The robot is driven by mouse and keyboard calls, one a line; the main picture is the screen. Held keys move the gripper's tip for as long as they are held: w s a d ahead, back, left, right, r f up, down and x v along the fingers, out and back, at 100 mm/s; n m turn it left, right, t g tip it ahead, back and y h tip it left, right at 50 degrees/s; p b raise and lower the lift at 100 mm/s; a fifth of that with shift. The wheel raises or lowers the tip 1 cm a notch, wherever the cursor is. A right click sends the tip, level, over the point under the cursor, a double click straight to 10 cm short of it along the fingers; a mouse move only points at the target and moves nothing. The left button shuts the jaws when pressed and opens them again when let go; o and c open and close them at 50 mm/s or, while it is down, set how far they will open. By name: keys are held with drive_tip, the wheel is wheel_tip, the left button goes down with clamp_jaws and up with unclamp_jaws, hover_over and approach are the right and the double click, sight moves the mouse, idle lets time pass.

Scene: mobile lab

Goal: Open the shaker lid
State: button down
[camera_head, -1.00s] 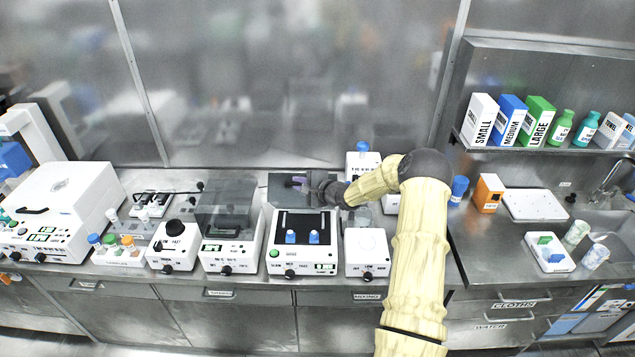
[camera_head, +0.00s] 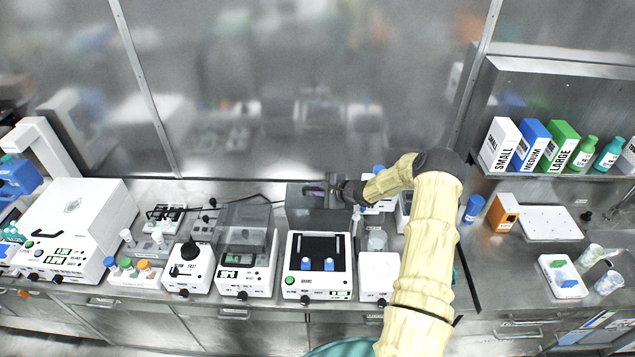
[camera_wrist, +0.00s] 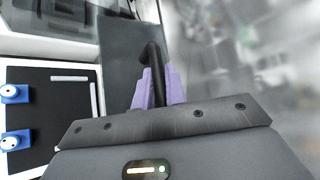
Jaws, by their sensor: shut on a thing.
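The shaker (camera_head: 318,285) is a white box in the middle of the bench, with a green button, a small display and a black inner platform (camera_head: 318,247). Two blue-capped tubes stand on the platform; they also show at the left of the wrist view (camera_wrist: 14,92). The shaker's dark, see-through lid (camera_head: 304,214) is raised at the back, leaving the platform uncovered. My gripper (camera_head: 318,190) is at the lid's upper part. In the wrist view its purple fingers (camera_wrist: 153,92) are shut on the lid's black handle (camera_wrist: 151,55).
A machine with a clear cover (camera_head: 243,265) stands close on the left, and a small white device (camera_head: 378,275) on the right. A metal back wall rises behind. A shelf (camera_head: 560,178) with boxes and bottles is at the right.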

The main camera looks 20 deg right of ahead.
drive_tip(key=shift+a, duration=0.25)
drive_tip(key=c, duration=1.5)
unclamp_jaws()
drive_tip(key=shift+w, duration=0.1)
drive_tip(key=shift+o, duration=0.2)
drive_tip(key=shift+d, duration=0.3)
drive_tip(key=b+v, duration=0.5)
drive_tip(key=v, duration=1.2)
drive_tip(key=shift+r, duration=0.1)
